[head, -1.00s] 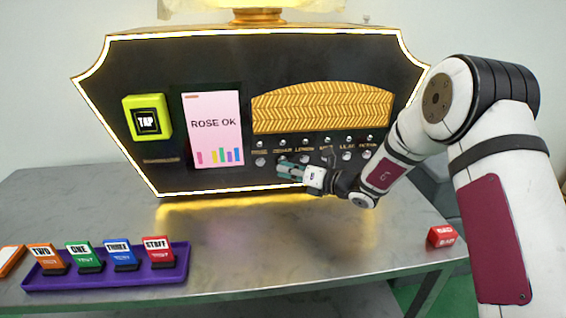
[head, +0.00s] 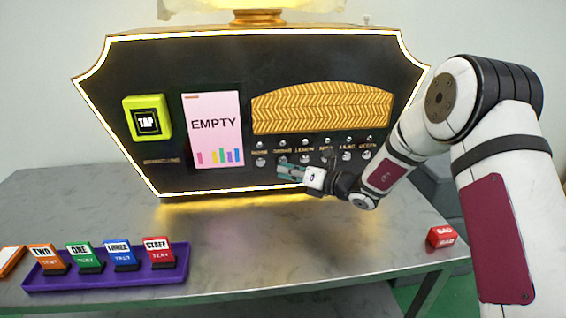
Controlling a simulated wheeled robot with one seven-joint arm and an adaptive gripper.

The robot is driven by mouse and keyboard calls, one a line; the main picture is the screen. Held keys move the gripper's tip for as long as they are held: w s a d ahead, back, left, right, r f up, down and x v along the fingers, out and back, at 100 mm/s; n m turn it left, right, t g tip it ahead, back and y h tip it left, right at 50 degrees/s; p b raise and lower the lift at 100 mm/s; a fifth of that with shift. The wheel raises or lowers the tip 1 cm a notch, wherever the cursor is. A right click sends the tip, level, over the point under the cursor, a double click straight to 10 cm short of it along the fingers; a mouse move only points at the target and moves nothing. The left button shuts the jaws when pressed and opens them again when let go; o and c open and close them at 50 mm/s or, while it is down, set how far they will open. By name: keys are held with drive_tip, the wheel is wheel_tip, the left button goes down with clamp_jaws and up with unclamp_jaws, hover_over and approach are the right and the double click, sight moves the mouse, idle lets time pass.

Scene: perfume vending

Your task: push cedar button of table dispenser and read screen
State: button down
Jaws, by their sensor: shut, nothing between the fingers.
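The dark table dispenser (head: 222,70) with a glowing rim stands on the grey table. Its pink screen (head: 211,125) reads EMPTY above several small coloured bars. A row of round buttons with small labels sits on the right of its front. The cedar button (head: 283,160) is second from the left, beside the rose button (head: 260,161). My gripper (head: 284,170) is shut and empty, its fingertips just below the cedar button in the picture. I cannot tell whether they touch the panel. The mint button's surroundings are partly hidden by my arm.
A yellow-green TAP reader (head: 133,106) is on the dispenser's left. A purple tray (head: 110,275) with several coloured cards stands at the front left, an orange-edged card (head: 10,260) beside it. A red block (head: 440,237) lies near the right edge. The table's middle is clear.

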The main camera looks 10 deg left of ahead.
drive_tip(key=shift+s+d, duration=0.15)
drive_tip(key=shift+s, duration=0.35)
drive_tip(key=shift+s+d+p, duration=0.2)
drive_tip(key=shift+s, duration=0.6)
drive_tip(key=shift+s+d+p, duration=0.15)
drive_tip(key=shift+s+d, duration=0.1)
drive_tip(key=shift+s, duration=0.55)
drive_tip(key=shift+s+d+p, duration=0.2)
drive_tip(key=shift+s, duration=0.6)
